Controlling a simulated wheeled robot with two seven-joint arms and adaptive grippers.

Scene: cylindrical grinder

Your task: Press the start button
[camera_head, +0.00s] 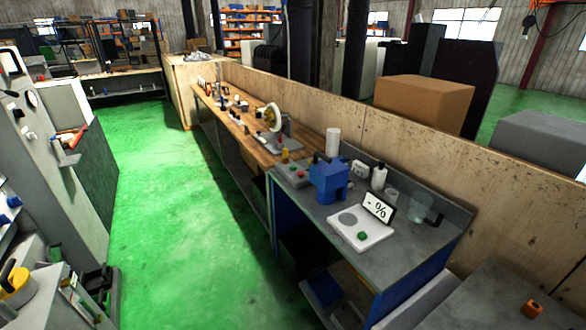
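No button can be read as marked start. A green round button (362,236) sits on a flat white device (345,235) with a round grey disc and an upright display reading "- %", on the grey bench at right. A small grey box (293,174) with red and green spots, perhaps buttons, stands farther back on the same bench. A tall grey machine (50,130) stands along the left edge; I cannot tell whether it has a start button. Neither of my grippers can be made out.
A wooden partition (425,165) runs along the right. The green floor (165,210) between machine and benches is clear. Equipment with a yellow part (15,285) stands lower left.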

